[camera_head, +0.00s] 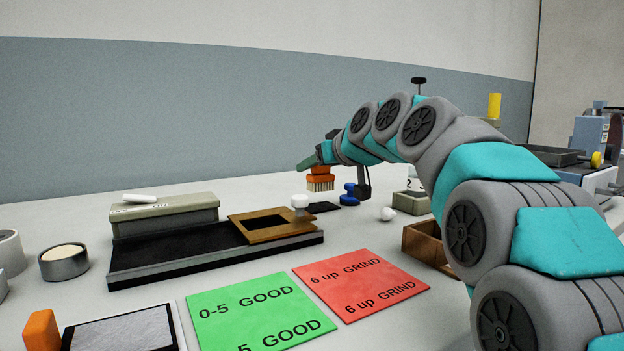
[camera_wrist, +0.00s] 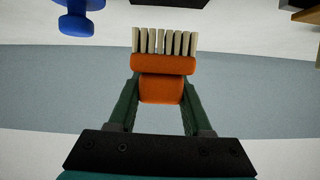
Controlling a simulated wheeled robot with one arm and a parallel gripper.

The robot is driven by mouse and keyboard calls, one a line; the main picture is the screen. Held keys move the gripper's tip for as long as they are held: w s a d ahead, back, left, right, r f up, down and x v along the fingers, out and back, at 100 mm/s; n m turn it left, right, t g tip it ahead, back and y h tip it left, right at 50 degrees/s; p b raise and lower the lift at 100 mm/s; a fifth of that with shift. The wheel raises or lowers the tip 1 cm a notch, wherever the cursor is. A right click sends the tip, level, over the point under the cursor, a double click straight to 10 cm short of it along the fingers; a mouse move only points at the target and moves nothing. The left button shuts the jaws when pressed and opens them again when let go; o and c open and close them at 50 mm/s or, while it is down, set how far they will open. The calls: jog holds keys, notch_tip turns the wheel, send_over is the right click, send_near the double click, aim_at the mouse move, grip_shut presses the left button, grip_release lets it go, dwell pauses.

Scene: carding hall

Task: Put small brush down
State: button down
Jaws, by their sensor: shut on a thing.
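The small brush (camera_head: 320,181) has an orange body and pale bristles. My gripper (camera_head: 318,164) is shut on it at the far side of the table, bristles pointing down. In the wrist view the brush (camera_wrist: 163,64) sits between the two green fingers (camera_wrist: 160,92), its bristles pointing away from my gripper. The head view does not show clearly whether the bristles touch the white table (camera_head: 270,187).
A blue knobbed object (camera_head: 349,195) stands just right of the brush, with a black flat piece (camera_head: 323,207) in front. A black tray with a wooden frame (camera_head: 243,231) lies nearer. Green (camera_head: 258,311) and red (camera_head: 361,283) cards lie in front. A wooden box (camera_head: 425,242) is beside my arm.

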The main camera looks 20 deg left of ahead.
jog(key=shift+a, duration=0.4)
jog(key=shift+f, duration=1.75)
jog(key=shift+f+b, duration=0.2)
jog(key=shift+b, duration=0.15)
jog(key=shift+c, duration=1.7)
grip_release()
jog(key=shift+w+r, duration=0.1)
jog(key=shift+r+p, duration=0.2)
jog(key=shift+p, duration=0.1)
jog(key=v, duration=1.2)
jog(key=shift+f+b, duration=0.15)
jog(key=shift+b, duration=0.25)
jog(key=shift+d, duration=0.1)
